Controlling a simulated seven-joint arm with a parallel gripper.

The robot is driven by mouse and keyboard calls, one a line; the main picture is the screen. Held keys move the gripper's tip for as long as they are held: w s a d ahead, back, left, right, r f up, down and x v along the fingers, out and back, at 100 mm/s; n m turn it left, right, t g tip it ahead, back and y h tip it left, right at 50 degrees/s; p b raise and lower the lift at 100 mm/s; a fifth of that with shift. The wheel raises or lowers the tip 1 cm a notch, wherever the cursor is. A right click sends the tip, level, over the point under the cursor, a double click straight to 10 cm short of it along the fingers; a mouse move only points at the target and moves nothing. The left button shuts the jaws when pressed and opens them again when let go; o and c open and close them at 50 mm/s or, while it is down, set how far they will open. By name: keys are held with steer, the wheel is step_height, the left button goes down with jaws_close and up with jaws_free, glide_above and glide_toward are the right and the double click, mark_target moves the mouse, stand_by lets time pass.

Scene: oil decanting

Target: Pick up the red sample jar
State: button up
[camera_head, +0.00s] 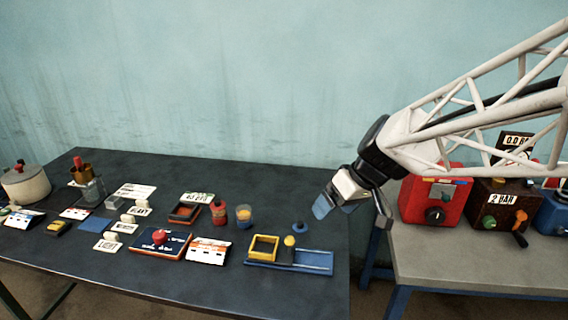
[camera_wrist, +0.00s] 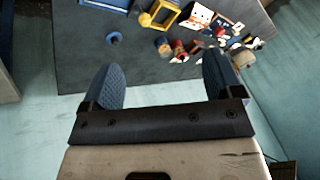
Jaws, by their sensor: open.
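The red sample jar (camera_head: 219,213) stands upright on the dark table, right of the middle of the group of items. In the wrist view the red jar (camera_wrist: 179,48) is small, near the top, beyond the gap between the fingers. A glass with orange contents (camera_head: 243,216) stands just right of it. My gripper (camera_head: 329,205) hangs above the right end of the table, well to the right of the jar and apart from it. In the wrist view my gripper (camera_wrist: 162,75) has its two blue fingers wide apart with nothing between them.
A blue tray with a yellow frame (camera_head: 264,247) lies front right of the jar, and a blue disc (camera_head: 300,228) lies below my gripper. A grey bench (camera_head: 440,265) with a red box (camera_head: 428,199) stands at right.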

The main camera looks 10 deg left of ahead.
steer(key=w+a+f+n+g+y, duration=0.1)
steer(key=w+a+f+n+y, duration=0.35)
steer(key=w+a, duration=0.9)
steer(key=n+y, duration=0.2)
steer(key=n, duration=0.3)
glide_toward(221, 204)
steer(key=shift+s+a, duration=0.15)
steer(key=shift+a, duration=0.25)
steer(key=shift+a+f, duration=0.45)
steer(key=shift+x, duration=1.25)
steer(key=shift+a, duration=0.1)
steer(key=shift+x, duration=2.5)
